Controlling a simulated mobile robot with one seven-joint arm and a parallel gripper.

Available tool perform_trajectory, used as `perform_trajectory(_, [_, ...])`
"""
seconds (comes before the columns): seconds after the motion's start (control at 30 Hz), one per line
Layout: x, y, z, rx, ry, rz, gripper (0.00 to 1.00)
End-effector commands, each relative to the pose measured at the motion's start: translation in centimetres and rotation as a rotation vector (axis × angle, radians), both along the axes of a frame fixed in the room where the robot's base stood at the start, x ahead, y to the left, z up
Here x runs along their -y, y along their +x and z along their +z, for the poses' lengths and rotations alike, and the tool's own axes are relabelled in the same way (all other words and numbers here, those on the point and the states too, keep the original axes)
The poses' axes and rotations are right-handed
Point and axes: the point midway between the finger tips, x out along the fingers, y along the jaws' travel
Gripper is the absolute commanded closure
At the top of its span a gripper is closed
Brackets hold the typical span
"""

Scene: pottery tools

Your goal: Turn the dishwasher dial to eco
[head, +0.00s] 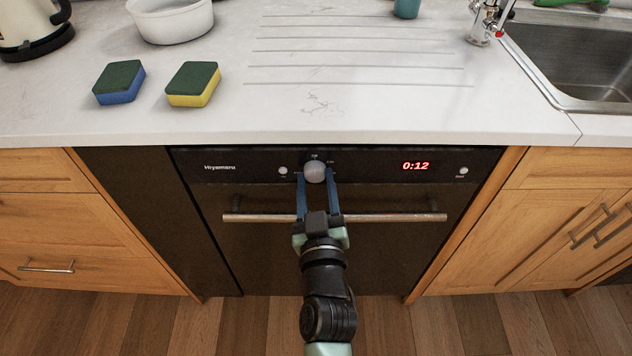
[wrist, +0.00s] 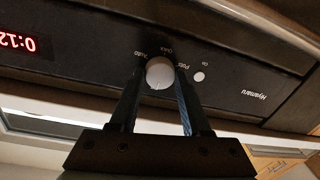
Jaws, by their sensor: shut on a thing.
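The dishwasher (head: 270,235) is black, set under the counter, with a control panel along its top. The round grey dial (head: 315,172) is in the middle of that panel; it also shows in the wrist view (wrist: 159,73). Small labels surround the dial, partly hidden and too small to read surely; I cannot tell its setting. My gripper (head: 316,180) reaches the panel from the front, its blue fingers on either side of the dial. It is shut on the dial, and the fingers also show in the wrist view (wrist: 158,88).
A metal handle bar (head: 400,217) crosses the dishwasher door just below the panel. A red display (head: 416,166) reads 0:12. Two small round buttons (head: 283,171) (head: 463,171) flank the dial. Two sponges (head: 119,82) (head: 193,84), a white bowl and a sink are on the counter above.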

Motion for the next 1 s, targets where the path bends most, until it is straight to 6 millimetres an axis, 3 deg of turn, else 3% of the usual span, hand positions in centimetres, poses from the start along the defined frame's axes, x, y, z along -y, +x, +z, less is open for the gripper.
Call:
perform_trajectory(0.47, [-0.03,-0.01,-0.11,0.000,0.131,0.000,1.00])
perform_trajectory(1.0, [-0.05,0.00,-0.13,0.000,0.623,0.000,1.00])
